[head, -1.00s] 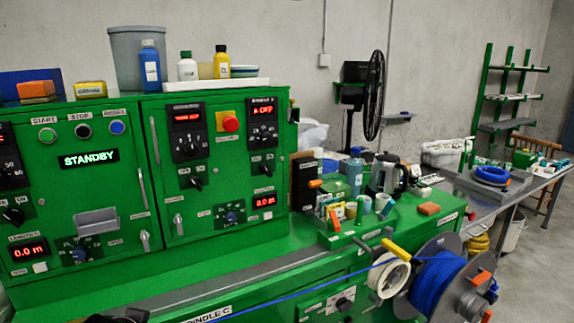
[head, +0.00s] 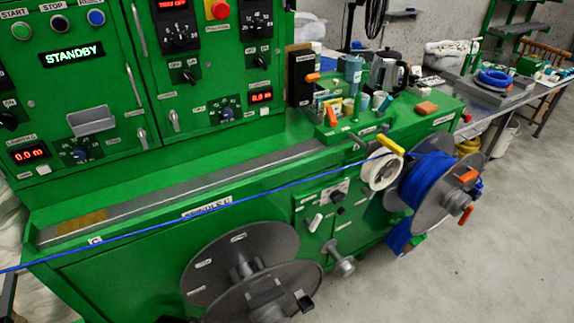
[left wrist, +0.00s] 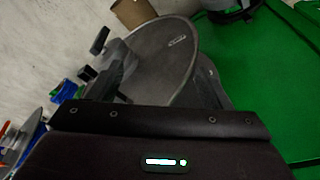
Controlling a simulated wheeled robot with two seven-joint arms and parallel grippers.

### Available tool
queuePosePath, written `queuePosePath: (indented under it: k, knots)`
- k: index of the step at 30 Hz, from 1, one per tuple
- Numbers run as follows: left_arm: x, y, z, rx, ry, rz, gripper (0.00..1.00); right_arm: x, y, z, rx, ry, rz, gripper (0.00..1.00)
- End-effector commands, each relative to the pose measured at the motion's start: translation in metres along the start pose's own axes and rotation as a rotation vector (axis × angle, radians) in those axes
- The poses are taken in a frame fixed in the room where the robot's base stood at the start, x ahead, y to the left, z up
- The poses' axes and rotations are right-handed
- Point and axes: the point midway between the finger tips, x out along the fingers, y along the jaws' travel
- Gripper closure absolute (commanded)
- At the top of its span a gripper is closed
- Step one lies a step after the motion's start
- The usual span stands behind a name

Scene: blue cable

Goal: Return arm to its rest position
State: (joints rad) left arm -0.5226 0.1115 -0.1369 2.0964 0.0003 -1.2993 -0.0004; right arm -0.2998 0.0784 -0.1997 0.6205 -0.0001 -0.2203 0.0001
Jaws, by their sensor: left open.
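My left gripper (left wrist: 160,140) shows in the left wrist view as a dark housing with a small lit display. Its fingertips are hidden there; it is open. The blue cable (head: 270,189) runs taut in the head view from the full blue spool (head: 428,180) past a white guide wheel (head: 365,175), across the bench front and out at the left edge. An empty grey reel (head: 240,252) sits at the bench's lower front. Its grey disc also shows just beyond my gripper in the left wrist view (left wrist: 170,65). My right gripper is not in view.
The green machine (head: 90,120) with a STANDBY display fills the left. Cups, a kettle (head: 385,75) and an orange block (head: 427,107) stand on its right end. A side table (head: 480,90) stands behind. The floor (head: 510,250) at right is clear.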

Motion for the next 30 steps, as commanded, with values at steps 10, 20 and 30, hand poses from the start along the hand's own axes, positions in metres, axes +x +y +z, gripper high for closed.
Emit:
queuePosePath:
  k: [10,20,30]
  knots:
    - [0.177,0.008,0.099,0.013,-0.082,0.01,0.28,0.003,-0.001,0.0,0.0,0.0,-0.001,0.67]
    - [0.275,0.012,0.26,0.03,-0.152,0.017,0.28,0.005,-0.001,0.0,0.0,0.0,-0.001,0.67]
    - [0.286,0.011,0.323,0.038,-0.172,0.019,0.28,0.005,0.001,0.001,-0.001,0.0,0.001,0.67]
